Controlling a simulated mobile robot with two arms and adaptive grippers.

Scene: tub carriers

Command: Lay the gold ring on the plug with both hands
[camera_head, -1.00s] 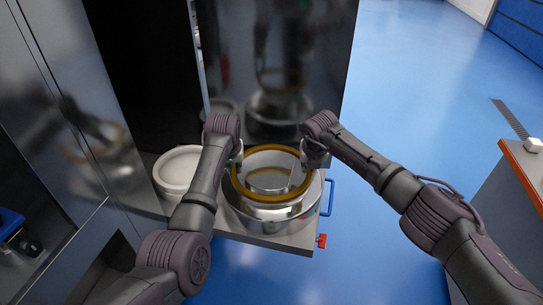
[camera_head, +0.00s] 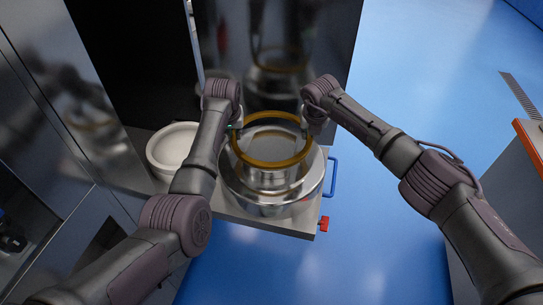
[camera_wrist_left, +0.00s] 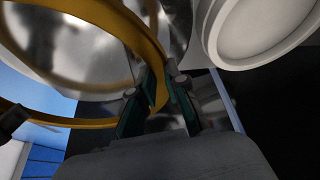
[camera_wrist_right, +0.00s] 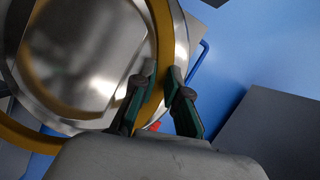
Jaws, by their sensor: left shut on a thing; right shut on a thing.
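The gold ring (camera_head: 272,165) is held level by both hands. In the head view it overlaps the top of the shiny metal plug (camera_head: 266,180), whose side shows below the ring's front edge. Whether the ring touches the plug I cannot tell. My left gripper (camera_head: 237,126) is shut on the ring's left side; its fingers also show in the left wrist view (camera_wrist_left: 160,88). My right gripper (camera_head: 306,122) is shut on the ring's right side, clearer in the right wrist view (camera_wrist_right: 162,88). Parts of the plug's top are hidden by the ring.
The plug stands in a wide metal tub (camera_head: 245,202) on a grey carrier with a blue handle (camera_head: 332,178) and a red knob (camera_head: 323,224). A white round container (camera_head: 172,146) is at left. A dark reflective panel (camera_head: 275,50) stands close behind. Blue floor is free at right.

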